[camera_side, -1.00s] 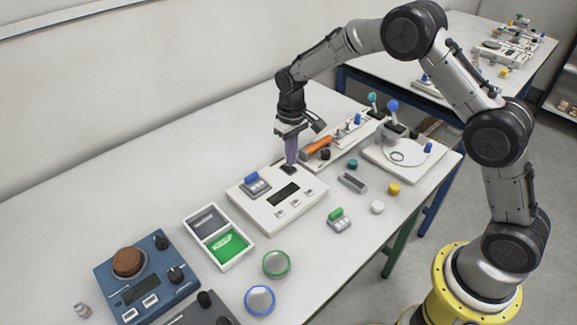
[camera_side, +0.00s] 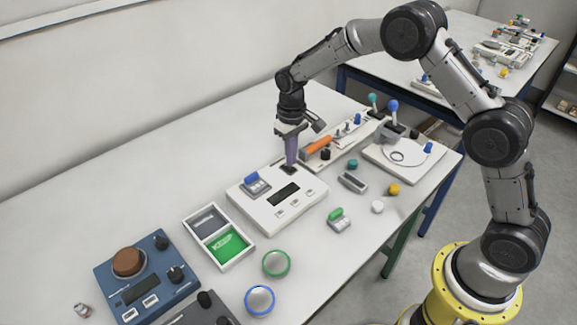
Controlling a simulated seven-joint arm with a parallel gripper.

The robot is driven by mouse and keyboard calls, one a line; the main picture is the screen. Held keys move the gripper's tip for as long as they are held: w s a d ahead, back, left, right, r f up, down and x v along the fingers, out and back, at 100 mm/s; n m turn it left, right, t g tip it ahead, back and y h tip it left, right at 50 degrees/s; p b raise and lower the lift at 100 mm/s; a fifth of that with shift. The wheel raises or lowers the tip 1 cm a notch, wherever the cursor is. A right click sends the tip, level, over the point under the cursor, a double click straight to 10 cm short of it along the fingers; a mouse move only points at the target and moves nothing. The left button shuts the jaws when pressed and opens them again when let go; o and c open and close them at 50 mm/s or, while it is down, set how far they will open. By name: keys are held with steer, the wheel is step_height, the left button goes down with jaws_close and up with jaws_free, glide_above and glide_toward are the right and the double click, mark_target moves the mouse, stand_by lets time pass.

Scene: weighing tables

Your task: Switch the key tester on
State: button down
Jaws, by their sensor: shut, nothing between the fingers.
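The key tester appears to be the white box (camera_side: 262,214) with a dark display (camera_side: 284,194), small light buttons along its front and a blue-topped grey block (camera_side: 256,185) on its left part. My gripper (camera_side: 290,167) points down over the box's back right part. Its purple fingers are shut with nothing held. The fingertips are at or just above a small dark part (camera_side: 288,170) on the box; I cannot tell whether they touch. The fingers partly hide that part, so its position cannot be read. The display shows no readable figures.
A two-part tray (camera_side: 239,262) and a blue device with a brown knob (camera_side: 160,283) stand to the left. An orange-handled tool (camera_side: 317,146) lies close behind my gripper. A white plate device (camera_side: 404,158) is at the right. Small blocks lie along the front edge.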

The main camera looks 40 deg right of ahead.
mark_target(291, 168)
steer(key=shift+f, duration=0.9)
stand_by(0.7)
steer(key=shift+r, duration=3.55)
